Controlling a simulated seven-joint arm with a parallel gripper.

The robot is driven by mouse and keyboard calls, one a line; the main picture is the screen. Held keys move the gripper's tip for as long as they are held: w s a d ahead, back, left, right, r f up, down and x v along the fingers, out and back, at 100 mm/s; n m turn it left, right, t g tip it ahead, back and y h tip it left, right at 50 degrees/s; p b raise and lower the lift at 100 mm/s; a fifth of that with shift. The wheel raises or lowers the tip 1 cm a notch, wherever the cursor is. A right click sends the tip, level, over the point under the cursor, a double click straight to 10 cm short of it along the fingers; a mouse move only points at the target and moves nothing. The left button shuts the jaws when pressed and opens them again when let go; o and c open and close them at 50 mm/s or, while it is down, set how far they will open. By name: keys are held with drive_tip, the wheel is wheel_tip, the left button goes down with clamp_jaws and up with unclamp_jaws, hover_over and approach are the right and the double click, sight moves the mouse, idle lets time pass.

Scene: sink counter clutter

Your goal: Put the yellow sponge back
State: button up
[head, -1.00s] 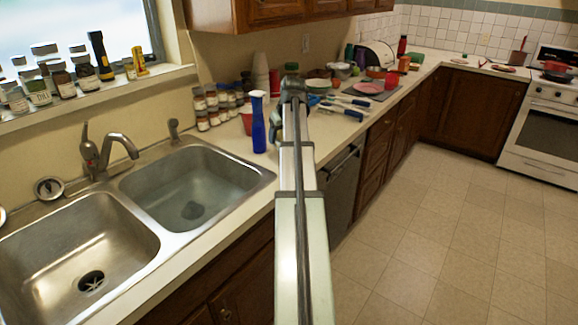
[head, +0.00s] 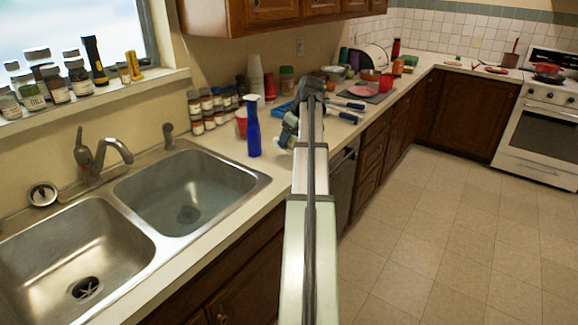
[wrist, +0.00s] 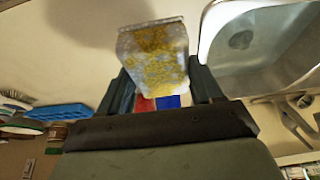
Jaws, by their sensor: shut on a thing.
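The yellow sponge (wrist: 153,55), a pale block with mottled yellow patches, sits between the two fingers of my gripper (wrist: 160,84) in the wrist view. The gripper is shut on it, above the pale counter. In the head view my gripper (head: 289,132) is small and partly hidden behind my own arm, to the right of the blue spray bottle (head: 253,130). I cannot make out the sponge there.
The double sink (head: 190,192) lies left of my arm; its basin also shows in the wrist view (wrist: 262,40). Jars (head: 208,110), a red cup (head: 241,122) and a blue rack (wrist: 47,113) crowd the counter. Bare counter (head: 225,147) lies between sink and bottle.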

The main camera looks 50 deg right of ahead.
drive_tip(key=shift+f, duration=4.7)
drive_tip(key=shift+f, duration=0.1)
drive_tip(key=o, duration=1)
drive_tip(key=v, duration=1.2)
